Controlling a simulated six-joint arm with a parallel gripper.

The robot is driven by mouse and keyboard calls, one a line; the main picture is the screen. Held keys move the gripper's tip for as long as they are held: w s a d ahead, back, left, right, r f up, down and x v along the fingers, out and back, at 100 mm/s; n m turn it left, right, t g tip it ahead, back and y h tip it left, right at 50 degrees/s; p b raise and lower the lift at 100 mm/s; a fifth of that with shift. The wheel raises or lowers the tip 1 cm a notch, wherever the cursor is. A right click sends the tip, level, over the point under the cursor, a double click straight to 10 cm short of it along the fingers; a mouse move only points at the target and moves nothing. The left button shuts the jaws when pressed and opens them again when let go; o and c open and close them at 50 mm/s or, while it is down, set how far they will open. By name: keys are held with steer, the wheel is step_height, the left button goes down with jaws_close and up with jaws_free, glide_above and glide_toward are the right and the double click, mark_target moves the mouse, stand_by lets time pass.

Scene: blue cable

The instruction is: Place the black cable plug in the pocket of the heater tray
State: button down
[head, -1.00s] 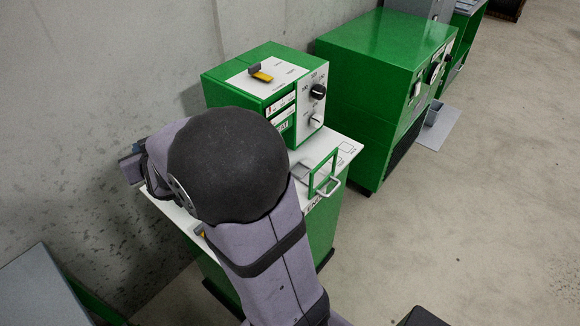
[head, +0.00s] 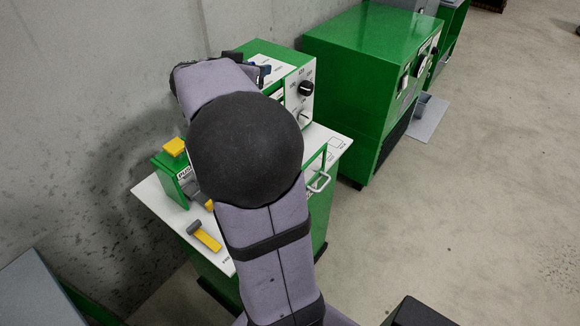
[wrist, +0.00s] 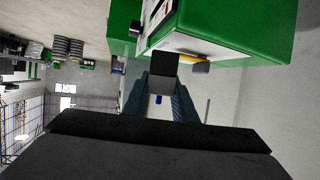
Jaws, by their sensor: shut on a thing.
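My gripper (wrist: 162,84) points at the top of the green box (wrist: 240,30) in the wrist view. Its fingers are shut on a black block with a yellow part beside it, which I take to be the black cable plug (wrist: 164,63). It is at or just above the box's white top panel; contact is unclear. In the head view my gripper (head: 258,69) is over the green box (head: 290,60), and my arm hides most of the plug. I cannot make out the heater tray's pocket.
A grey and yellow piece (head: 205,237) lies on the white bench top (head: 155,198). A green block with a yellow top (head: 174,147) stands at its left. A white handle (head: 319,183) is at the right. A larger green cabinet (head: 365,50) stands behind.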

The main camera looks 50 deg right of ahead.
steer(key=s+d+m+g, duration=0.3)
steer(key=s+d+g, duration=0.1)
steer(key=s, duration=0.4)
steer(key=shift+h, duration=0.4)
steer(key=f+b, duration=0.2)
steer(key=f, duration=1.1)
steer(key=f+b, duration=0.2)
steer(key=f, duration=1.2)
steer(key=shift+w+d+f+b, duration=0.1)
steer(key=shift+d+f+b, duration=0.1)
steer(key=shift+f+b, duration=0.15)
steer(key=c, duration=1.4)
jaws_free()
steer(key=shift+f, duration=0.1)
steer(key=v, duration=1.2)
steer(key=shift+r, duration=0.2)
